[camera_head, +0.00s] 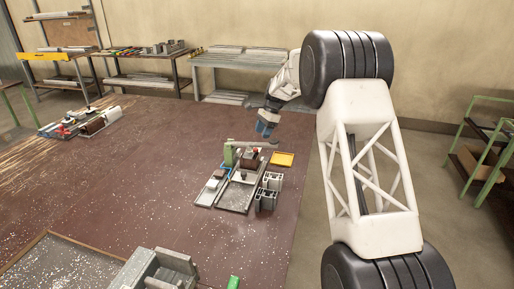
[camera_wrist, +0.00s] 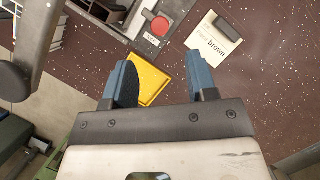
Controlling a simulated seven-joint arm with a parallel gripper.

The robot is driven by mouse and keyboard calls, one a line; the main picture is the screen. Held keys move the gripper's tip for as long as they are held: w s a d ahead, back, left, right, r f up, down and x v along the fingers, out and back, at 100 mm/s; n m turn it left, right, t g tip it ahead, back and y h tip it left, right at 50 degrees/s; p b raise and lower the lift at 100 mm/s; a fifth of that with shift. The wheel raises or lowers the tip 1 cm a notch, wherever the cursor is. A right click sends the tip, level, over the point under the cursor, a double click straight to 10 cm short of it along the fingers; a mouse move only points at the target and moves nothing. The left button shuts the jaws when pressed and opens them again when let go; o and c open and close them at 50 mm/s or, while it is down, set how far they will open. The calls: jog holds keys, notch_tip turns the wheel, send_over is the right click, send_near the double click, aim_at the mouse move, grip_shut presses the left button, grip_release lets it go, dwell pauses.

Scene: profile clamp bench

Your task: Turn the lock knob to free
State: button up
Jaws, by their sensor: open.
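The clamp fixture stands on the brown bench, with a grey base plate (camera_head: 238,194) and a green upright (camera_head: 229,155). In the wrist view a red round piece (camera_wrist: 158,24) sits on a grey plate beyond my fingertips; it may be the lock knob, but I cannot tell which way it is set. My gripper (camera_wrist: 158,61) is open and empty, its blue fingers apart, with a yellow tray (camera_wrist: 148,82) partly visible between and below them. In the head view my gripper (camera_head: 267,126) is above and behind the fixture, apart from it. The knob is too small to make out there.
A grey bar (camera_wrist: 40,50) crosses the wrist view's left side.

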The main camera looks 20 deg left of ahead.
aim_at(256, 149)
jog(key=shift+f, duration=0.1)
dwell(0.3)
jog(key=shift+x, duration=3.9)
jog(key=c, duration=0.9)
